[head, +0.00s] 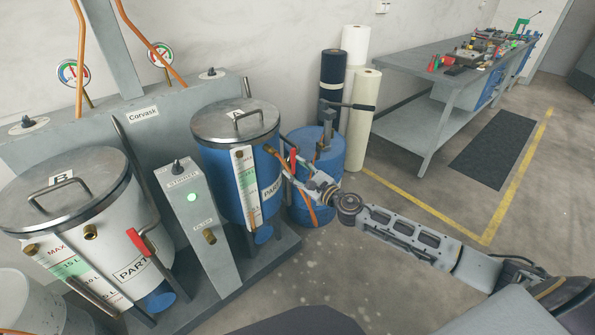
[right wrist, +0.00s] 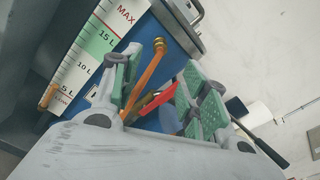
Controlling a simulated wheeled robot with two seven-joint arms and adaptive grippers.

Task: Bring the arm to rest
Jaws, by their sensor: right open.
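My right arm reaches in from the right in the head view. Its gripper (head: 300,178) is beside the front of the blue tank (head: 222,180), close to a red valve handle (head: 293,158). In the right wrist view the two green-padded fingers (right wrist: 160,92) stand apart. The red handle (right wrist: 157,101) and an orange pipe (right wrist: 148,75) show in the gap between them. I cannot tell whether the fingers touch either; nothing looks gripped. The blue tank with its level scale (right wrist: 100,45) lies behind. My left gripper is in neither view.
A white tank (head: 135,215) with another red handle (head: 137,240) stands at left. A blue drum (head: 327,160) and rolls (head: 362,120) are behind my gripper. The floor (head: 390,290) at front right is clear.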

